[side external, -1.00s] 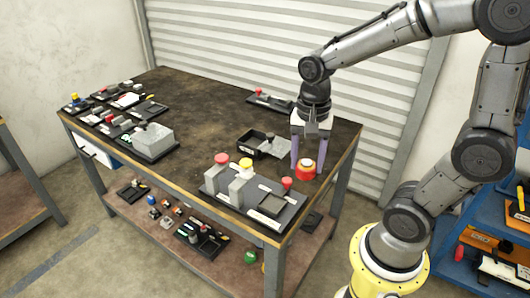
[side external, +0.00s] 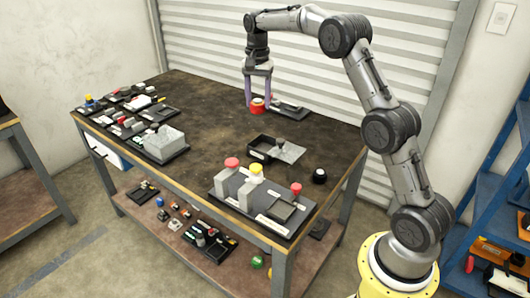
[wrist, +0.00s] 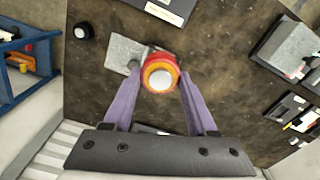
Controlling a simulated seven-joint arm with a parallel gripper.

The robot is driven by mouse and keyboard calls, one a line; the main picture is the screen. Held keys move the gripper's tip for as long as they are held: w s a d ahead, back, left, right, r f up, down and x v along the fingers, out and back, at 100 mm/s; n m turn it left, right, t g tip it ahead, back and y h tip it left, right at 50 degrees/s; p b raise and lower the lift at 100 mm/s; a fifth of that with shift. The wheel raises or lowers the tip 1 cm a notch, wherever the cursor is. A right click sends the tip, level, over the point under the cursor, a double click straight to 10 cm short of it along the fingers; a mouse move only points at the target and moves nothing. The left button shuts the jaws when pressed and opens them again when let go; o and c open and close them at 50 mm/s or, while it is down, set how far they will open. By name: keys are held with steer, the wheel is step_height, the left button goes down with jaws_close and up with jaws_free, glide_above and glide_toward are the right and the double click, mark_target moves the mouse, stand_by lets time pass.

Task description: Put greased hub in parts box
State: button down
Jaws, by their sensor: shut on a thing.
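The hub is a red round part (side external: 257,107) with a lighter top. In the wrist view the hub (wrist: 161,75) shows a red-orange rim, a yellow ring and a pale centre. My gripper (side external: 257,98) is shut on it, with the purple fingers on either side, over the back of the table. An open black box (side external: 259,155), which looks like the parts box, stands nearer the front, right of the hub in the side view. A grey plate with a knob (side external: 288,152) adjoins it. In the wrist view the hub seems to hide most of the box.
A black tray (side external: 291,113) lies just right of the hub. A dark puck with a white top (side external: 320,176) stands near the right edge. A stand with red and yellow knobs (side external: 240,192) is at the front. A grey block (side external: 165,143) and several trays fill the left; the middle is clear.

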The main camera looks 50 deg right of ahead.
steer(key=w+d+f, duration=0.3)
steer(key=d+f, duration=0.2)
steer(key=f, duration=0.1)
steer(key=m, duration=0.1)
glide_toward(265, 151)
steer(key=shift+d+f, duration=0.1)
steer(key=shift+f, duration=2.75)
steer(key=shift+f, duration=0.1)
steer(key=shift+c, duration=2.4)
jaws_free()
steer(key=shift+f, duration=0.1)
